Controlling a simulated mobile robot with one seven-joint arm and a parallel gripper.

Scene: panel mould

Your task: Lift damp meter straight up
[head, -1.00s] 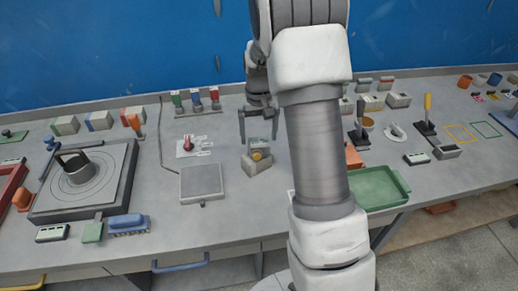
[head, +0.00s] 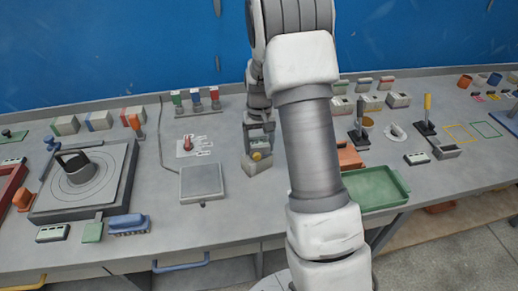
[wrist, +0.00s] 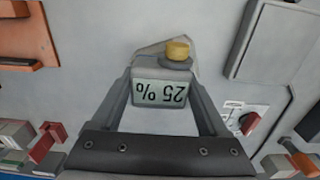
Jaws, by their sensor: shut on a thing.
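The damp meter is a small grey block with a display reading "25 %", upside down in the wrist view (wrist: 160,94). A round yellow knob (wrist: 177,50) on a grey collar sits just beyond the display. In the head view the knob (head: 257,156) shows on a grey wedge-shaped body (head: 256,167) on the bench. My gripper (head: 258,140) is over it from above, its two fingers on either side of the meter and shut on it. The meter's lower part is hidden, so I cannot tell whether it is clear of the bench.
A grey square plate (head: 201,181) lies to the left, with a small board with a red part (head: 188,144) behind it. A green tray (head: 377,188) and an orange block (head: 349,157) are to the right. The bench in front of the meter is clear.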

